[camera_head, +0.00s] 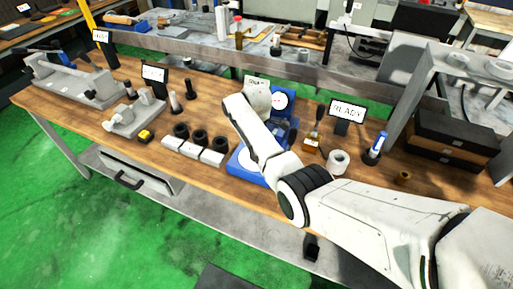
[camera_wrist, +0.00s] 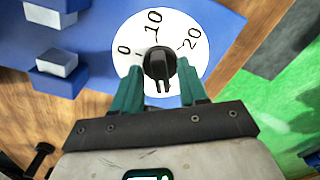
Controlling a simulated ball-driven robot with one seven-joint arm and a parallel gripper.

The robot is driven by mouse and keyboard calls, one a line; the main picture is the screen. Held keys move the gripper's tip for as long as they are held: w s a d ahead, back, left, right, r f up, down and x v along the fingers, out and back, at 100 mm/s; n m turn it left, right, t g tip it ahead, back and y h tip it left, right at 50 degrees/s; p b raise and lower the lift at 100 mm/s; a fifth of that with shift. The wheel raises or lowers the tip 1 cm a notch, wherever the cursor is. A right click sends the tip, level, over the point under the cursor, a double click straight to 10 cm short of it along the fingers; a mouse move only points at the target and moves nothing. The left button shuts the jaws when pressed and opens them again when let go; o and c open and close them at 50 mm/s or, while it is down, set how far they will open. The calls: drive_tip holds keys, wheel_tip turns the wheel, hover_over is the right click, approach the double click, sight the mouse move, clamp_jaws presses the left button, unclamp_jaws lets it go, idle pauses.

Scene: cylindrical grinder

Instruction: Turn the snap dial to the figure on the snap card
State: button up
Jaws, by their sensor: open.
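The snap dial (camera_wrist: 135,31) is a white disc on a blue plate in the wrist view, marked 0, 10 and 20, with a black knob (camera_wrist: 158,64) at its middle. I cannot tell where the knob points. My gripper (camera_wrist: 159,72) is open, its teal fingers on either side of the knob; contact is unclear. In the head view the fingers are hidden by my arm. A white disc on a blue panel (camera_head: 281,101) shows beyond my wrist, probably this dial.
A blue base (camera_head: 243,161) lies under my forearm. Several grey blocks with black rings (camera_head: 192,148) sit left. Blue blocks (camera_wrist: 57,65) flank the dial's left.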

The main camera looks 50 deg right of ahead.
wheel_tip(320, 180, up, 11)
drive_tip(key=b, duration=0.1)
drive_tip(key=shift+f, duration=0.15)
idle(0.7)
drive_tip(key=s+a+f+m, duration=0.1)
drive_tip(key=s+a+f, duration=0.2)
drive_tip(key=s+f, duration=0.2)
drive_tip(key=s+a+f+m+b, duration=0.1)
drive_tip(key=s+a+f+m, duration=0.1)
drive_tip(key=s+a+f, duration=0.2)
drive_tip(key=s+a+f+m+b, duration=0.1)
drive_tip(key=s+a+f+m, duration=0.1)
drive_tip(key=s+a+f, duration=0.2)
drive_tip(key=shift+s+a+f, duration=0.1)
drive_tip(key=shift+s+f, duration=0.75)
drive_tip(key=shift+f, duration=0.1)
drive_tip(key=s+a+m+b, duration=0.1)
drive_tip(key=s+a+m, duration=0.2)
drive_tip(key=s, duration=0.7)
drive_tip(key=s+a+m+t, duration=0.1)
drive_tip(key=s+a+m, duration=0.2)
drive_tip(key=s, duration=0.7)
drive_tip(key=shift+a+f+b, duration=0.3)
drive_tip(key=shift+f+b, duration=0.1)
